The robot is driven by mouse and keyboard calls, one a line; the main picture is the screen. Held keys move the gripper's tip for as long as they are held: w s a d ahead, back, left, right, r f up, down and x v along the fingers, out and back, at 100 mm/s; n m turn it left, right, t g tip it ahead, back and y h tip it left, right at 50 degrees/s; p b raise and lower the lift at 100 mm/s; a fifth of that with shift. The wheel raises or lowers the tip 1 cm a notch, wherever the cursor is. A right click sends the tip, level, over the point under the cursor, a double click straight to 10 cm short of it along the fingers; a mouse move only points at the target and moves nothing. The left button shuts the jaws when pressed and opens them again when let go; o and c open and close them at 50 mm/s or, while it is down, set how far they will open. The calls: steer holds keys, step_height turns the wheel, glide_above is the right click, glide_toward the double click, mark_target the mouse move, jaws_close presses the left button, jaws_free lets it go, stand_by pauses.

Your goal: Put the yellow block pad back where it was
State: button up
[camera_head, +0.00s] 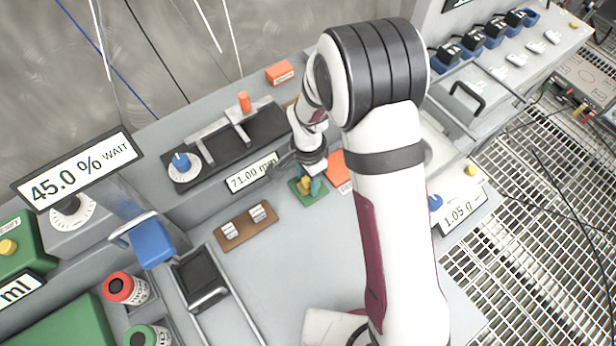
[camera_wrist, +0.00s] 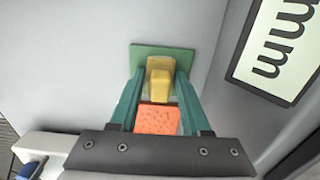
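A small yellow block (camera_wrist: 159,80) stands on a green pad (camera_wrist: 150,50) on the grey bench. In the head view the yellow block (camera_head: 305,184) and green pad (camera_head: 296,193) are partly hidden by my gripper. My gripper (camera_wrist: 160,78) points down over the pad, its two teal fingers on either side of the yellow block. The fingertips are very close to the block's sides; I cannot tell whether they press on it. An orange pad (camera_head: 340,172) lies just right of the green pad. An orange patch (camera_wrist: 158,119) also shows between the fingers in the wrist view.
A display reading 71.00 mm (camera_head: 251,172) stands behind the green pad. A brown board with two pale pieces (camera_head: 246,225) lies to the left. A scale reading 1.05 g (camera_head: 461,212) is at the right. The bench in front of the pads is clear.

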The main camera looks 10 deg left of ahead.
steer(key=o, duration=0.3)
steer(key=shift+r, duration=0.1)
step_height(320, 180, up, 12)
steer(key=s+d+r+n, duration=0.1)
steer(key=s+d+r, duration=0.7)
steer(key=s+d, duration=0.3)
steer(key=s, duration=0.2)
steer(key=s+d+n+y, duration=0.1)
steer(key=s, duration=0.3)
steer(key=s+d+n, duration=0.1)
steer(key=s, duration=0.2)
steer(key=shift+s+d+r+y, duration=0.15)
steer(key=shift+s+r+y, duration=0.2)
steer(key=shift+r+y, duration=0.05)
